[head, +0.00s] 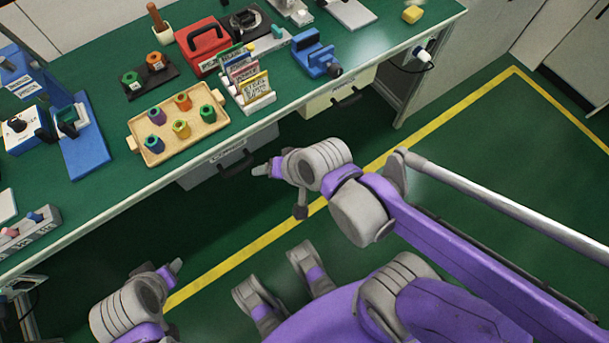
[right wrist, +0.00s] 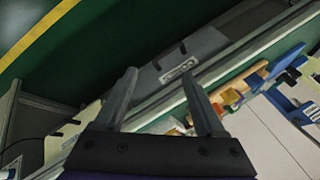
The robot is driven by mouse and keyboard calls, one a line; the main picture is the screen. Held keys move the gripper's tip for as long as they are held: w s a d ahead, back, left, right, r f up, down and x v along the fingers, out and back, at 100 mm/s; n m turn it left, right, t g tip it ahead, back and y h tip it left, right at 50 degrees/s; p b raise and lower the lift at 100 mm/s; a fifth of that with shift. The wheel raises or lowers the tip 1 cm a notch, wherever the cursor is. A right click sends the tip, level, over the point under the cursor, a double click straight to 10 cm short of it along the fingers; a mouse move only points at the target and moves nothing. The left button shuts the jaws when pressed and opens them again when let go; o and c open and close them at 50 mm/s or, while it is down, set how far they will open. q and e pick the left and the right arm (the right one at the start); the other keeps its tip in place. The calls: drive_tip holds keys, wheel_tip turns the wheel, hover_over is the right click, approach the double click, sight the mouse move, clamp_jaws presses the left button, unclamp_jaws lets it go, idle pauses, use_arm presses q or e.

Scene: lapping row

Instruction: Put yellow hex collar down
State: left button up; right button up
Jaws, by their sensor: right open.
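A light wooden tray (head: 206,131) with handles stands near the front edge of the green bench (head: 110,185). Several small hex collars in green, orange, purple and yellow stand in it. A yellow collar (head: 181,141) appears to be among those towards the tray's front; its outline is too small to be sure. My right gripper (head: 262,170) is open and empty, in front of the bench edge and right of the tray. In the right wrist view its two fingers (right wrist: 160,76) stand apart with nothing between them. My left gripper (head: 174,267) is low over the floor, apart from the bench; its jaw gap does not show clearly.
A rack of cards (head: 258,101) stands right of the tray. Behind are a black plate with two pegged collars (head: 137,89) and a red box (head: 203,40). A blue vise (head: 316,56) is farther right, a blue fixture (head: 85,150) left. Grey drawers (head: 215,168) hang below the bench.

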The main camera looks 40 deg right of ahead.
drive_tip(key=s+d+f+n+g+h, duration=0.1)
drive_tip(key=s+d+n+h, duration=0.1)
drive_tip(key=s+d+n, duration=0.3)
drive_tip(key=shift+s+f+n, duration=0.25)
drive_tip(key=shift+n, duration=0.55)
use_arm(q)
wheel_tip(320, 180, up, 15)
drive_tip(key=w+p, duration=0.1)
drive_tip(key=p, duration=1.2)
drive_tip(key=shift+w+f+t, duration=0.2)
drive_tip(key=shift+w+t, duration=0.1)
drive_tip(key=shift+w, duration=0.1)
use_arm(e)
wheel_tip(320, 180, up, 15)
drive_tip(key=w, duration=0.1)
drive_tip(key=shift+w+f, duration=0.15)
drive_tip(key=shift+w, duration=0.25)
